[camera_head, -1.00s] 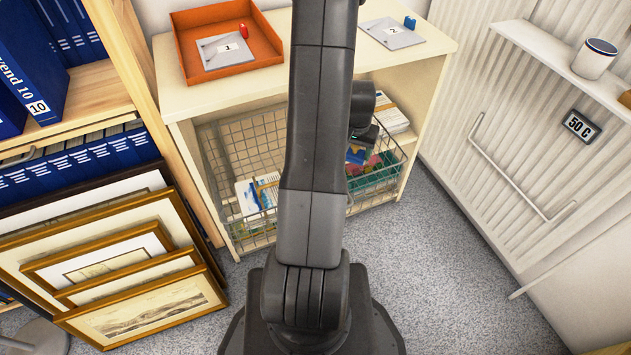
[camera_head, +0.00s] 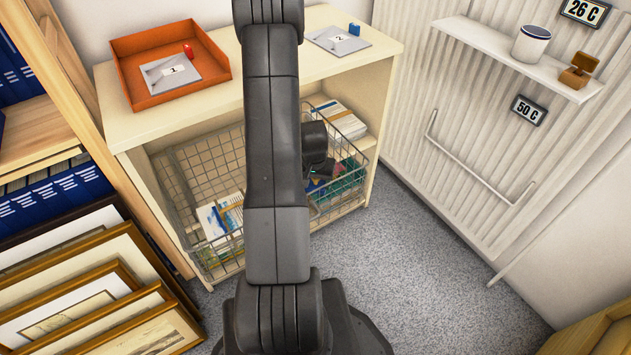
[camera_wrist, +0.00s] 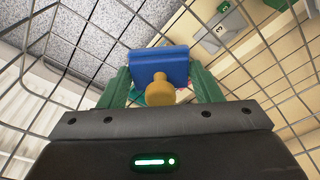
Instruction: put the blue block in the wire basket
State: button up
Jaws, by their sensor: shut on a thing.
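My gripper (camera_wrist: 160,78) has green fingers shut on a blue block (camera_wrist: 160,58) with a round wooden knob, seen in the wrist view. Wire mesh surrounds the gripper and block there. In the head view the wire basket (camera_head: 203,168) stands in the open front of the cream shelf unit. My dark wrist is at its right half, behind my arm, low among the basket wires. My arm hides the middle of the basket. I cannot tell whether the block touches the basket's bottom or contents.
The basket holds booklets and a green item (camera_head: 345,182). Framed prints (camera_head: 90,300) lean left; a radiator (camera_head: 470,130) stands right.

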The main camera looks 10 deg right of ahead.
jog(key=o, duration=1)
jog(key=shift+f, duration=0.1)
notch_tip(320, 180, up, 12)
jog(key=s+p, duration=0.1)
jog(key=p, duration=0.2)
jog(key=shift+s+a, duration=0.35)
jog(key=shift+a, duration=0.05)
